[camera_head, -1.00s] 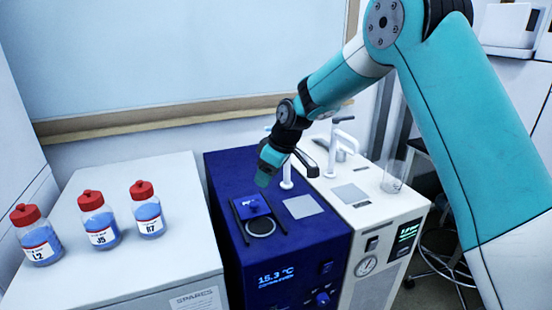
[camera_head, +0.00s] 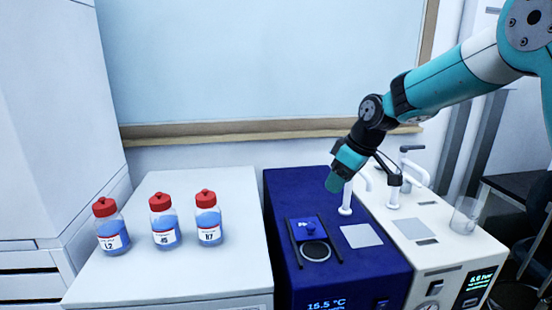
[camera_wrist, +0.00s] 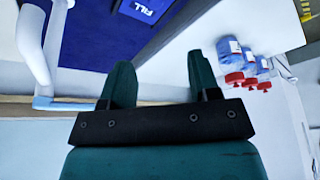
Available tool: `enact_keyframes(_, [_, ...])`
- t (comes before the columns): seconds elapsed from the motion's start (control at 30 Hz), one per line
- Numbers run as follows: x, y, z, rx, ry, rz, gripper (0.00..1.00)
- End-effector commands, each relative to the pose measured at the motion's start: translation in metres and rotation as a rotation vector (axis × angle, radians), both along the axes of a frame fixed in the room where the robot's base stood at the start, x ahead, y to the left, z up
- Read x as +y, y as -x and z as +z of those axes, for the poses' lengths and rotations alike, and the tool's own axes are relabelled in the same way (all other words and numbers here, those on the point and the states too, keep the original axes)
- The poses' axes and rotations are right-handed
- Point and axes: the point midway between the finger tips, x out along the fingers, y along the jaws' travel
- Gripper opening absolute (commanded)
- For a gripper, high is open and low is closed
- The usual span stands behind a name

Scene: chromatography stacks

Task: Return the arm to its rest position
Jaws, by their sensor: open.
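My gripper (camera_head: 334,183) hangs in the air above the back of the blue unit (camera_head: 285,200) in the head view, near its white tap (camera_head: 346,196). In the wrist view its two green fingers (camera_wrist: 158,84) stand apart with nothing between them. My teal arm reaches in from the upper right of the head view.
Three red-capped bottles of blue liquid, L2 (camera_head: 112,228), one labelled like J5 (camera_head: 164,222) and R7 (camera_head: 208,219), stand on the white cabinet (camera_head: 225,262) at left. A white unit (camera_head: 445,265) with taps and a glass beaker (camera_head: 465,216) stands at right. A framed panel (camera_head: 260,60) is behind.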

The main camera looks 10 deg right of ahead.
Motion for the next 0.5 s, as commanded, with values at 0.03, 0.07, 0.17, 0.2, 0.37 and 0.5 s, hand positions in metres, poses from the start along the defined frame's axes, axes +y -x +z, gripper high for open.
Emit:
enact_keyframes(0.03, [0.008, 0.012, 0.007, 0.006, -0.006, 0.002, 0.56])
enact_keyframes(0.07, [0.014, 0.022, 0.011, 0.015, -0.013, -0.001, 0.56])
enact_keyframes(0.17, [0.041, 0.073, 0.028, 0.060, -0.039, -0.012, 0.56])
enact_keyframes(0.2, [0.052, 0.100, 0.034, 0.085, -0.051, -0.020, 0.56])
enact_keyframes(0.37, [0.083, 0.212, 0.044, 0.191, -0.088, -0.054, 0.56])
enact_keyframes(0.5, [0.091, 0.289, 0.039, 0.264, -0.100, -0.082, 0.56])
